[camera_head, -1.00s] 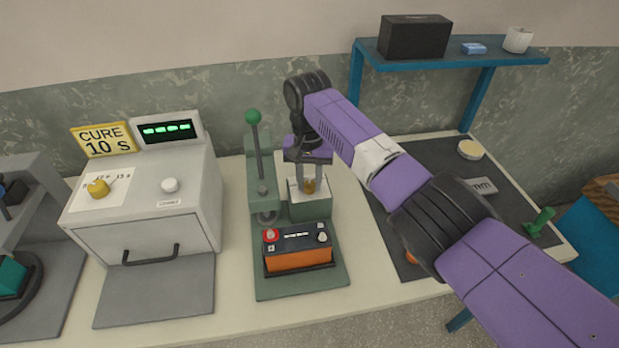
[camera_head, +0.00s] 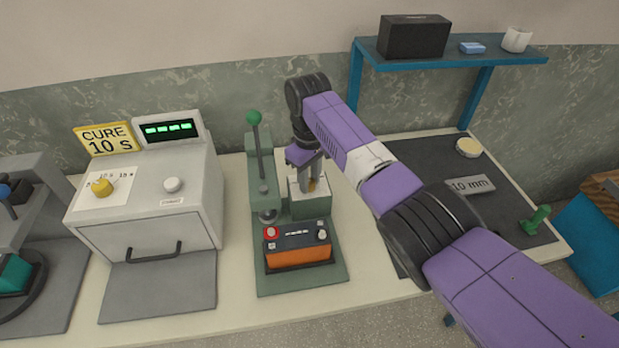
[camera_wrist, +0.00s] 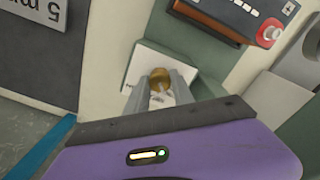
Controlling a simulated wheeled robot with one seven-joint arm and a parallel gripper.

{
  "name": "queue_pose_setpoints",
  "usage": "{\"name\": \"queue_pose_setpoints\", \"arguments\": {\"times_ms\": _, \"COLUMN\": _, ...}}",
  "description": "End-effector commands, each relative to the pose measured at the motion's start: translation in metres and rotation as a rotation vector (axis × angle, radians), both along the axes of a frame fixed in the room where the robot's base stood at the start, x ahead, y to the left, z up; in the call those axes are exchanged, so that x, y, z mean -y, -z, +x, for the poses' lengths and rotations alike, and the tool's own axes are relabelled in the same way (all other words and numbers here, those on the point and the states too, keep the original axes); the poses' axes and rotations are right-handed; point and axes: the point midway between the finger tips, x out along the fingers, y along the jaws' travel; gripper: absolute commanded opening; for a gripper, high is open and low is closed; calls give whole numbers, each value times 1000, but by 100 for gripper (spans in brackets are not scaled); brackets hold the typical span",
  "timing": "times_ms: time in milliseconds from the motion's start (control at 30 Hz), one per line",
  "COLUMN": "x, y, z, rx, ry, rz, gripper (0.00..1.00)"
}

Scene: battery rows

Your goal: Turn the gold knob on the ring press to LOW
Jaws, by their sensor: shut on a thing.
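The ring press (camera_head: 258,175) is a green machine with a green-balled lever, standing mid-table. Its gold knob (camera_wrist: 159,77) sits on a white plate (camera_wrist: 146,62) on the press's small box. My gripper (camera_wrist: 160,95) is shut on the gold knob, with a finger on each side of it. In the head view my gripper (camera_head: 313,180) comes down onto the box from above and hides most of the knob. The markings on the plate, LOW among them, cannot be read.
An orange and black battery (camera_head: 298,250) with a red terminal sits on the press base, close in front of the knob. A grey oven (camera_head: 145,205) with its own yellow knob (camera_head: 102,187) stands to the left. A dark mat (camera_head: 440,160) with a 10 mm block (camera_head: 470,187) lies to the right.

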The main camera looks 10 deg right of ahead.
Motion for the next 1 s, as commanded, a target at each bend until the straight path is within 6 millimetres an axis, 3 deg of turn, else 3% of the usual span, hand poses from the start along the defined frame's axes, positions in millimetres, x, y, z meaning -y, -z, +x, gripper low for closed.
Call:
{"name": "queue_pose_setpoints", "arguments": {"times_ms": 400, "x": 0, "y": 0, "z": 0, "rx": -1, "ry": -229, "rz": 1, "gripper": 0}}
{"name": "queue_pose_setpoints", "arguments": {"times_ms": 1000, "x": 0, "y": 0, "z": 0, "rx": 0, "ry": -278, "rz": 0, "gripper": 0}}
